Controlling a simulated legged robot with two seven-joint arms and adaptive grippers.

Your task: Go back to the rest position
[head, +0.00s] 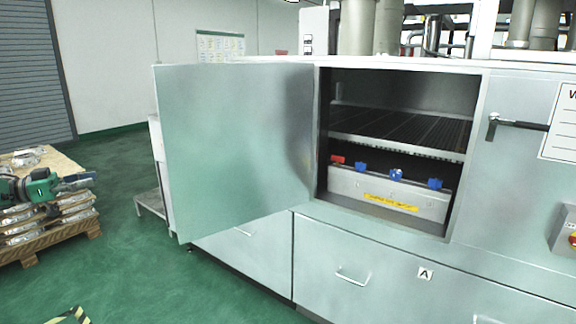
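My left gripper (80,183) shows at the left edge, with a green and dark body and grey-blue fingers pointing right. It is over the near side of a wooden pallet stacked with silvery castings (75,211). The fingers are small and overlap the background, so I cannot tell their opening or whether they hold anything. My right gripper is not in view.
A metal machine cabinet (390,255) fills the right, its door (240,150) swung open to the left. Inside are a dark rack (400,130) and a box with blue parts and a yellow label (390,203). Green floor (130,265) is clear between pallet and machine.

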